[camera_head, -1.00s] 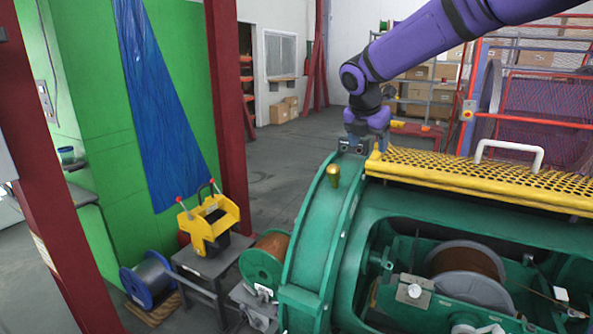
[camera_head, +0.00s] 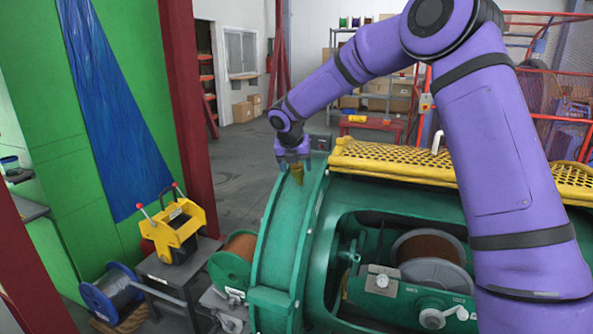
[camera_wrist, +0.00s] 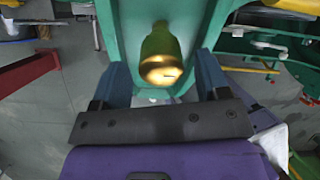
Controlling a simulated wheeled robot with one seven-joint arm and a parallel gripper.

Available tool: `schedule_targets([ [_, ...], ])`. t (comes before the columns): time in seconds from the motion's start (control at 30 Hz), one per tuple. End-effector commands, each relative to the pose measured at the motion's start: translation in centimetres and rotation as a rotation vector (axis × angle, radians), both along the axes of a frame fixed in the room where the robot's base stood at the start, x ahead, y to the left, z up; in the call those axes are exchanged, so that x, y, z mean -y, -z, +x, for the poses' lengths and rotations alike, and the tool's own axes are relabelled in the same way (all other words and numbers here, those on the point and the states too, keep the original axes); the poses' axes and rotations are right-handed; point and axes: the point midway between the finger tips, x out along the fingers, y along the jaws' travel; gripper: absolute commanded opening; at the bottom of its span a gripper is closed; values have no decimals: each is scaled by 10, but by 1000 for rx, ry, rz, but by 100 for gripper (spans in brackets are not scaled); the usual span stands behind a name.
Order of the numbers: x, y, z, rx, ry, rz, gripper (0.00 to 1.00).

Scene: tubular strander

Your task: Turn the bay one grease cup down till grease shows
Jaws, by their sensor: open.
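The grease cup (camera_head: 297,174) is a small brass-gold cup on top of the green ring housing (camera_head: 276,235), mostly covered by my gripper in the head view. In the wrist view the cup (camera_wrist: 161,67) shows its shiny rounded end and a darker, greenish body against the green housing. My gripper (camera_head: 294,160) is open at the cup. In the wrist view one finger shows on each side of the cup, with visible gaps, so neither appears to touch it. I see no bay label on the cup and cannot make out any grease.
A yellow perforated guard (camera_head: 395,163) with a white handle lies just right of the cup. An open green bay with a copper-coloured reel (camera_head: 428,250) is below it. A yellow device (camera_head: 180,228) on a grey stand and wire spools are at the left.

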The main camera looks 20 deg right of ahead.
Motion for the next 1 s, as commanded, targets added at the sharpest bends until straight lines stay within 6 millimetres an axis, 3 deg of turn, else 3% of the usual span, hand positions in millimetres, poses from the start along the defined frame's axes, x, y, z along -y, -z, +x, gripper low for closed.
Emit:
schedule_targets([
  [0.2,5,18,6,0,-1,0,69],
  [0.53,5,20,7,0,0,0,69],
  [0.77,5,20,7,0,0,0,19],
  [1.0,5,20,7,4,13,3,19],
])
